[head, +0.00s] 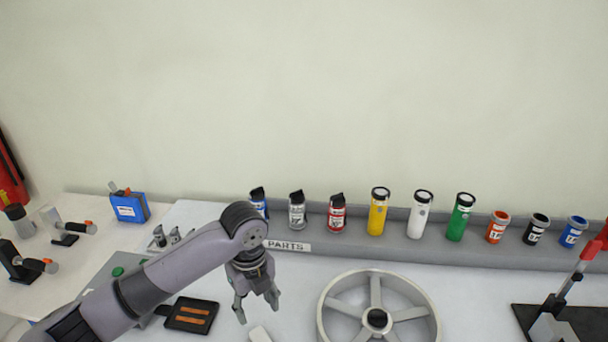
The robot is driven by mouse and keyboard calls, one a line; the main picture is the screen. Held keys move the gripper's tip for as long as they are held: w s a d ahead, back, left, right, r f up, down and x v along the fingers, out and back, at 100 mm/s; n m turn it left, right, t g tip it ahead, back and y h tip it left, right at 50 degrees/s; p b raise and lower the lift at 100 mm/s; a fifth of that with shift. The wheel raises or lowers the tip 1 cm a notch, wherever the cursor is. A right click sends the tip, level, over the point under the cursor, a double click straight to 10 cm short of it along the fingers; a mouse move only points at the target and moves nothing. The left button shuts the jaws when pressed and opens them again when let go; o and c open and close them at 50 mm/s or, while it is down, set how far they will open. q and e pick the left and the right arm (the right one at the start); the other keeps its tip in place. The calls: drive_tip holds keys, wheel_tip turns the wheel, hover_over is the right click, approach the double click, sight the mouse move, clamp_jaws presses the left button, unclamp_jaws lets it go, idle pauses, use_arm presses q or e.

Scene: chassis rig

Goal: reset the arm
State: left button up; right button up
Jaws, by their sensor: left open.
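My left arm comes in from the lower left. Its gripper (257,306) hangs with the fingers pointing down over the white worktop. The fingers are apart and nothing shows between them. The gripper is left of a grey spoked wheel (426,307) and right of a small black tray with orange strips (191,315). A pale block (260,334) shows just below it at the bottom edge, partly cut off. My right gripper is not in view.
A grey ledge labelled PARTS (390,246) runs along the back and bears several cans and tubes, including a yellow tube (378,212). A blue box (129,207) and clamps stand at left. A black fixture with a red handle (566,300) stands at right.

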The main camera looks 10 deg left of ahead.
use_arm(q)
drive_tip(key=s+d+f+n+h, duration=0.1)
drive_tip(key=s+d+f+n, duration=0.1)
drive_tip(key=s+d+f, duration=0.1)
drive_tip(key=s+d+f+n+h, duration=0.1)
drive_tip(key=s+d+f+n, duration=0.1)
drive_tip(key=s+d+f, duration=0.1)
drive_tip(key=shift+s+f+n+t, duration=0.1)
drive_tip(key=shift+s+n+t, duration=0.2)
drive_tip(key=shift+t, duration=0.1)
drive_tip(key=s+n, duration=0.2)
drive_tip(key=s+f+n+h, duration=0.1)
drive_tip(key=s+n, duration=0.1)
drive_tip(key=s+d+f+n+t, duration=0.1)
drive_tip(key=n, duration=0.1)
drive_tip(key=shift+s+f+n, duration=0.2)
drive_tip(key=shift+s+n, duration=0.1)
drive_tip(key=shift+s, duration=0.1)
drive_tip(key=s+a+f+n+t+y, duration=0.2)
drive_tip(key=s+a+n+y, duration=0.1)
drive_tip(key=s+a+n, duration=1.05)
wheel_tip(320, 180, down, 28)
drive_tip(key=g+b, duration=0.1)
drive_tip(key=g, duration=0.1)
drive_tip(key=s+a+f+b, duration=0.1)
drive_tip(key=s+a+f, duration=0.1)
drive_tip(key=s+f, duration=1.4)
drive_tip(key=shift+s+f+g, duration=0.25)
drive_tip(key=shift+s+g, duration=0.15)
drive_tip(key=shift+s, duration=0.2)
